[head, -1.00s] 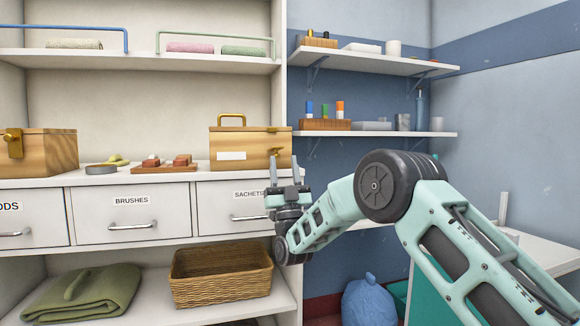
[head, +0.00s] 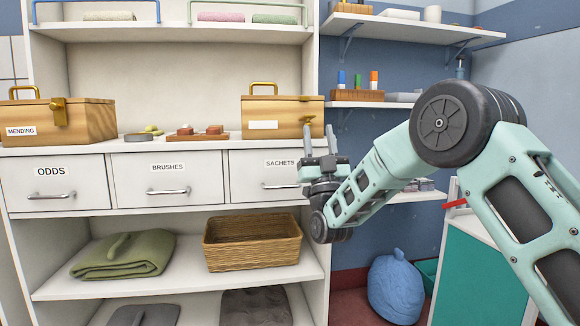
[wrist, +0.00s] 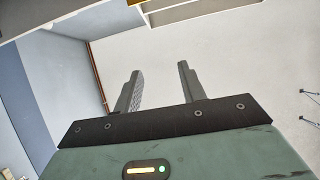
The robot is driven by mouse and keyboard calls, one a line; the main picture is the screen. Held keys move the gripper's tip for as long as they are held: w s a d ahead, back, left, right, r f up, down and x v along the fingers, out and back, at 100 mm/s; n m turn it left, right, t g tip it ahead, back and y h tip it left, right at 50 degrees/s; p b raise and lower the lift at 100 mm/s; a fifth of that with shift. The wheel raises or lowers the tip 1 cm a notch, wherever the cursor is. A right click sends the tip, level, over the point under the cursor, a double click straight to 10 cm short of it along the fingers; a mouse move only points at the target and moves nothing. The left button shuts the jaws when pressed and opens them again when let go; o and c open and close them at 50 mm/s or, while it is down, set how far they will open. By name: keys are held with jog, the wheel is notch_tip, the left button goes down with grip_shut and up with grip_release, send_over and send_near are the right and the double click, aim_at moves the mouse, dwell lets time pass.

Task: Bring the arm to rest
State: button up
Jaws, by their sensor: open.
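My gripper (head: 320,144) is in the head view, right of centre, with its two grey fingers pointing up. It is in front of the right end of the SACHETS drawer (head: 266,185), just below the right wooden box (head: 283,124). The fingers are apart with nothing between them. In the wrist view my gripper (wrist: 158,88) also shows two spread, empty fingers against a pale surface. My arm is bent at a raised joint on the right of the head view.
A wicker basket (head: 252,255) and a folded green cloth (head: 123,255) lie on the shelf below the drawers. A second wooden box (head: 88,124) stands at the left. A blue sack (head: 396,288) and a teal-fronted cabinet (head: 470,275) are at the lower right.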

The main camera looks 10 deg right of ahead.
jog(key=a+f+n+g+y, duration=0.35)
jog(key=a+g+y, duration=0.25)
jog(key=a+g, duration=0.35)
jog(key=s+a+f+n+g, duration=0.2)
jog(key=s+a+f+g, duration=0.4)
jog(key=s+f+g, duration=0.45)
jog(key=s+d+f+n+g+h, duration=0.1)
jog(key=s+d+f+g+h, duration=0.2)
jog(key=s, duration=0.9)
jog(key=s+d+f+g+h+p, duration=0.1)
jog(key=s+d+f+g, duration=0.35)
jog(key=s, duration=0.65)
jog(key=s+d+f+n+g+h, duration=0.1)
jog(key=s+d+f+g+h, duration=0.3)
jog(key=s, duration=0.8)
notch_tip(320, 180, up, 37)
jog(key=w+a+t+y+p, duration=0.1)
jog(key=p, duration=3.7)
jog(key=shift+a+y, duration=0.25)
jog(key=shift+y, duration=0.05)
jog(key=shift+m, duration=0.25)
jog(key=shift+c, duration=0.3)
